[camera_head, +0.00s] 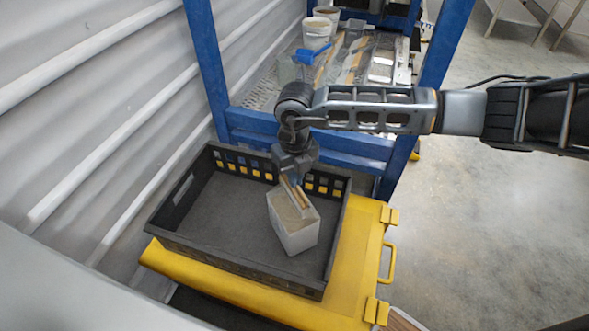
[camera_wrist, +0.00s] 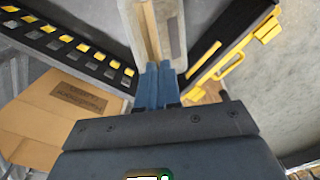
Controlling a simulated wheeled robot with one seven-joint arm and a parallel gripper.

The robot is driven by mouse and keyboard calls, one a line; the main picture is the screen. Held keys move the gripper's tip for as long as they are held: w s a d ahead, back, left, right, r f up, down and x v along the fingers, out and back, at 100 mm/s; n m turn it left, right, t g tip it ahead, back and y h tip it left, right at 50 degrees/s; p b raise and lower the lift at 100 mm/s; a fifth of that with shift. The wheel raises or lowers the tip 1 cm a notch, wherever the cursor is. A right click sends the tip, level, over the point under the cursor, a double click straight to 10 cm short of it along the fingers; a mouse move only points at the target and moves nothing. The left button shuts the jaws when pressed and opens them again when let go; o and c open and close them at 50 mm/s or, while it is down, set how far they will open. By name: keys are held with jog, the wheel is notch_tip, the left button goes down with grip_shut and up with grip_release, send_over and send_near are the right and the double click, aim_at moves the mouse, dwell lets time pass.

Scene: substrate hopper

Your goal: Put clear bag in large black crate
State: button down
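The large black crate (camera_head: 165,215) is a wide, low open box on a yellow surface, with a slotted far wall. It also shows in the wrist view, where its slotted wall (camera_wrist: 70,42) runs along the upper left. The clear bag (camera_head: 295,232) is a pale, see-through, boxy bag with tan contents, and it is tilted. It appears within the crate's opening at the right side; I cannot tell whether it touches the floor. My gripper (camera_head: 297,180) points down at the bag's top. In the wrist view its blue fingers (camera_wrist: 157,82) are close together on the bag's end (camera_wrist: 152,30).
The yellow lid (camera_head: 362,250) with a handle extends right of the crate. A blue rack (camera_head: 350,150) stands behind, holding white tubs (camera_head: 317,33), bags and a blue tool (camera_head: 306,56). A ribbed wall (camera_head: 90,100) is at left. A cardboard box (camera_wrist: 62,108) shows in the wrist view.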

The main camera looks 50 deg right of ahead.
jog(key=shift+f, duration=0.95)
jog(key=c, duration=1.3)
grip_release()
jog(key=shift+c, duration=0.2)
notch_tip(320, 180, up, 12)
